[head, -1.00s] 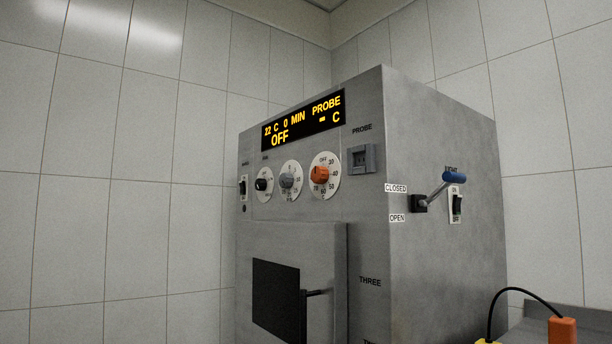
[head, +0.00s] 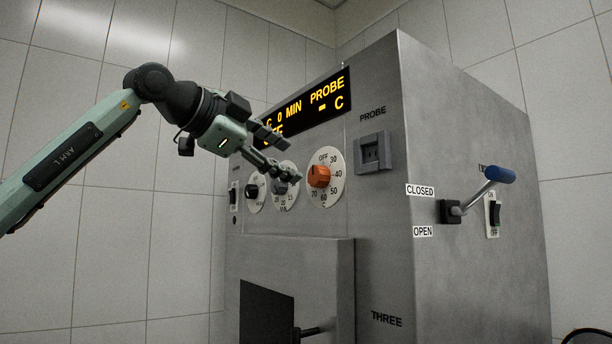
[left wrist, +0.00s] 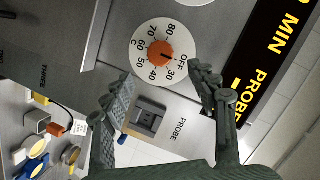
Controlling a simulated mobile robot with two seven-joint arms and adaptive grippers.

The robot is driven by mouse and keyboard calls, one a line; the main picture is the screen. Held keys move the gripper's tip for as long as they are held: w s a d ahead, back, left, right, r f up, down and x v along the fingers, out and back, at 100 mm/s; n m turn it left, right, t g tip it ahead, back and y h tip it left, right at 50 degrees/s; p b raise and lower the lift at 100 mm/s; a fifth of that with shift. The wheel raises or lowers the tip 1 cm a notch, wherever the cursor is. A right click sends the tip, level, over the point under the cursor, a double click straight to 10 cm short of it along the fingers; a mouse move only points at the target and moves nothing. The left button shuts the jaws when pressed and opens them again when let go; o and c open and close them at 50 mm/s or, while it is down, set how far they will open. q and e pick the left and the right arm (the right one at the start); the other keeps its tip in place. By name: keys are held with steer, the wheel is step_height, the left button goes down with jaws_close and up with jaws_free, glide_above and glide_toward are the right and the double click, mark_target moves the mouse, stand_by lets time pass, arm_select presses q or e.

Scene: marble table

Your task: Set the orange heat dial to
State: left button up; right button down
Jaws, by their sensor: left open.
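The orange heat dial (head: 319,176) is on the steel machine's front, on a round white scale (head: 333,192) marked OFF and 30 upward. In the left wrist view the orange knob (left wrist: 160,53) shows a small dark mark that seems to face OFF. The display (head: 322,102) is partly covered by my gripper; PROBE, 0 MIN and a dash before C are readable. My left gripper (head: 284,158) is open and empty, in front of the panel and left of the orange dial, apart from it. Its spread fingers also show in the left wrist view (left wrist: 160,84). My right gripper is not in view.
A grey dial (head: 284,196) and a black knob (head: 251,191) sit left of the orange one. A grey probe socket (head: 373,152) is to its right. A blue-handled lever (head: 499,175) and a switch (head: 494,214) are on the side. A door handle (head: 312,331) projects below.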

mark_target(314, 175)
arm_select(q)
steer(key=p+x, duration=0.2)
steer(key=x, duration=0.5)
steer(key=shift+w+d, duration=0.15)
steer(key=shift+w, duration=0.05)
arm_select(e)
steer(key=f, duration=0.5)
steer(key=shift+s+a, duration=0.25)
arm_select(q)
steer(key=shift+c, duration=0.2)
steer(key=c, duration=1.1)
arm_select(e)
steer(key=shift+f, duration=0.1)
